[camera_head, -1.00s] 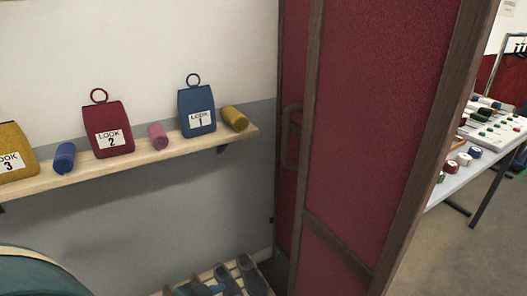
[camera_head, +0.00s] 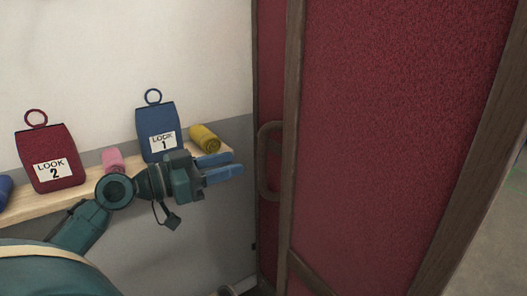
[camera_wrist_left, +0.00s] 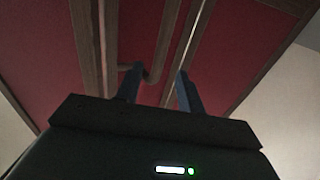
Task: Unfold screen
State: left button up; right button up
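The screen (camera_head: 390,130) has dark red panels in brown wooden frames and fills the right of the head view. A brown loop handle (camera_head: 265,160) is on its left edge. My left gripper (camera_head: 228,168) has two blue fingers pointing right at the handle, with a gap between gripper and handle in the picture. In the left wrist view, the fingers are apart and the handle (camera_wrist_left: 148,74) shows beyond them, with nothing between the fingertips. My right gripper is not in view.
A wooden wall shelf (camera_head: 30,208) lies behind my left arm. On it stand a red bag (camera_head: 48,155) marked LOOK 2, a blue bag (camera_head: 158,125) marked LOOK 1, a pink roll (camera_head: 112,158) and a yellow roll (camera_head: 204,137). Floor shows at the far right.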

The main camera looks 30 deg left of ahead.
pick_arm(q)
jog(key=p, duration=0.3)
send_over(264, 184)
jog(key=a, duration=0.1)
jog(key=shift+a+r, duration=0.1)
jog(key=shift+r, duration=0.05)
jog(key=shift+w+d+f, duration=0.2)
jog(key=shift+w+d, duration=0.1)
jog(key=shift+w, duration=0.15)
jog(key=shift+c, duration=0.2)
grip_shut()
